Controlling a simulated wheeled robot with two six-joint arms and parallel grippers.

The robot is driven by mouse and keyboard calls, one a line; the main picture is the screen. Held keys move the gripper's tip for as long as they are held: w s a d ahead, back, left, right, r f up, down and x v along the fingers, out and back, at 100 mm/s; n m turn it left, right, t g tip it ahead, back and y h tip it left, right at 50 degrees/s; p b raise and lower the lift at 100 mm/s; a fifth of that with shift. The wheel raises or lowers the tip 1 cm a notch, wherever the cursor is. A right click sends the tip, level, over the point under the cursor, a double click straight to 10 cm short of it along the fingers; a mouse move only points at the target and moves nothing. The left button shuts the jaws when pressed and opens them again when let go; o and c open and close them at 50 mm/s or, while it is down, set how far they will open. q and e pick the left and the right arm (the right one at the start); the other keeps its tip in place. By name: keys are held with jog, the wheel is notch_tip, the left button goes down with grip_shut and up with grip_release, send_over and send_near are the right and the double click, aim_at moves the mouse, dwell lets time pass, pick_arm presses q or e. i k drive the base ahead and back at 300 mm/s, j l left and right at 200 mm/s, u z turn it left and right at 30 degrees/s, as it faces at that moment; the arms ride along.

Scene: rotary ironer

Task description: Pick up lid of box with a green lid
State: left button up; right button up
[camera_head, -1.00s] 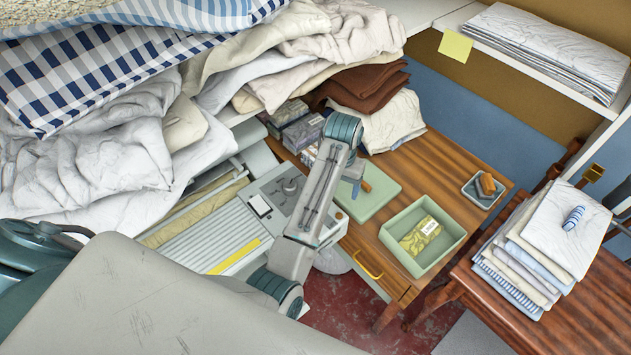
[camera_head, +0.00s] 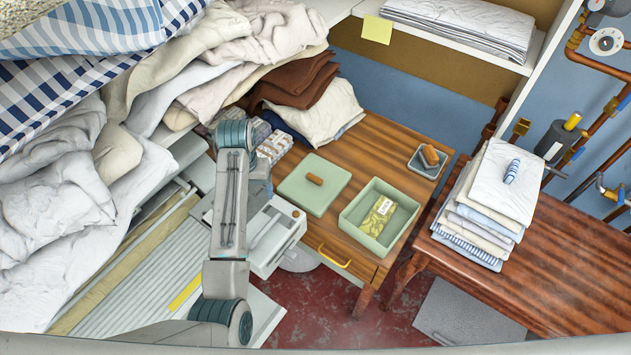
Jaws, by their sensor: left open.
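The green lid (camera_head: 303,196) lies flat on the wooden table, with a brown wooden handle (camera_head: 315,179) on top. The green box (camera_head: 350,222) stands open just to its right, with a yellow-green packet (camera_head: 378,215) inside. My left arm reaches up from the bottom, and its open gripper (camera_head: 262,187) is left of the lid, apart from it. The fingers are small and partly hidden by the arm. My right gripper is not in view.
A small grey tray (camera_head: 418,169) with a brown block sits at the table's back right. Folded cloths (camera_head: 320,110) and small boxes (camera_head: 272,147) stand behind the lid. The ironer (camera_head: 150,275) is at left. A linen stack (camera_head: 490,190) stands on the right table.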

aim_at(316, 183)
jog(key=l+z, duration=0.4)
jog(key=l, duration=0.9)
